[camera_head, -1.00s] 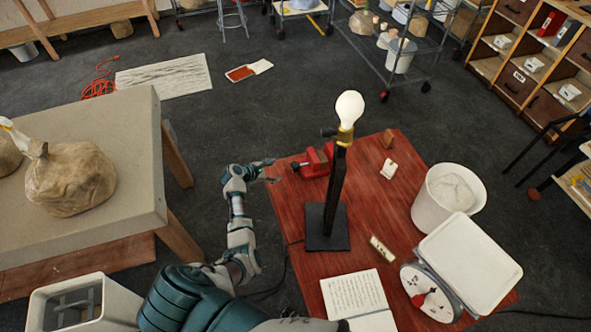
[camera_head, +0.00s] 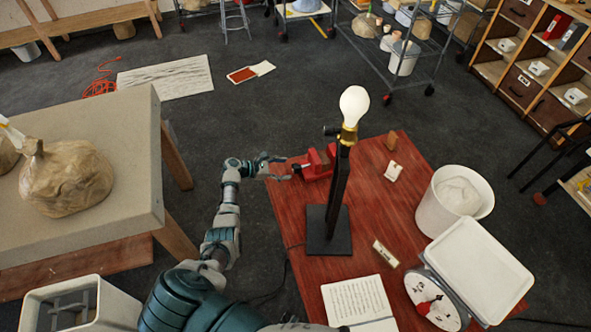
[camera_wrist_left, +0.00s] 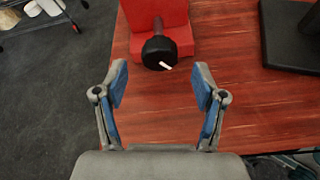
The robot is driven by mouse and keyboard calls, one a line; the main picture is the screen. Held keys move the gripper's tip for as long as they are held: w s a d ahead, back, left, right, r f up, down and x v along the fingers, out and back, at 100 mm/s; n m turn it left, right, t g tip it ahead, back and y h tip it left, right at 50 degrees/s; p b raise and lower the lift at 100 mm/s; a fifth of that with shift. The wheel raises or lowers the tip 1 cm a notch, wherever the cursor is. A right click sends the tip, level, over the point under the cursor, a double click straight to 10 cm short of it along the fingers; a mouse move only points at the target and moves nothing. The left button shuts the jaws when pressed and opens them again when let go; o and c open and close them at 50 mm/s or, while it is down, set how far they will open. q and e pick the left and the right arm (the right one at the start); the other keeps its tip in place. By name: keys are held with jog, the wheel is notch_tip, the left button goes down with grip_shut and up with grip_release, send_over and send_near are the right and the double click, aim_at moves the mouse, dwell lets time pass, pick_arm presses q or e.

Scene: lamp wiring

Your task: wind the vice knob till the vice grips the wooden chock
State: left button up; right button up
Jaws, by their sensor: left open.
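The red vice (camera_head: 319,163) stands at the far left of the red table, partly behind the lamp in the head view. Its black round knob (camera_wrist_left: 158,50), with a white mark, faces my left gripper in the left wrist view. My left gripper (camera_head: 284,168) is open and empty at the table's left edge. In the wrist view its two blue-padded fingers (camera_wrist_left: 161,82) are wide apart, one on each side of the knob's line and short of it. A small brown wooden block (camera_head: 391,141) stands apart near the back edge; I cannot tell whether it is the chock. The vice jaws are hidden.
A lamp with a black post (camera_head: 338,185) and a bulb (camera_head: 354,104) stands right of the vice.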

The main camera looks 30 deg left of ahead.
aim_at(295, 169)
pick_arm(q)
jog(key=x, duration=0.2)
jog(key=b+x, duration=0.1)
jog(key=x, duration=0.1)
jog(key=shift+w+a+f, duration=0.2)
jog(key=shift+a+f, duration=0.1)
jog(key=shift+w+d, duration=0.35)
jog(key=shift+d, duration=0.35)
jog(key=c, duration=1.2)
pick_arm(e)
jog(key=shift+s+a+f, duration=0.1)
jog(key=shift+a+f, duration=0.25)
jog(key=shift+f, duration=0.3)
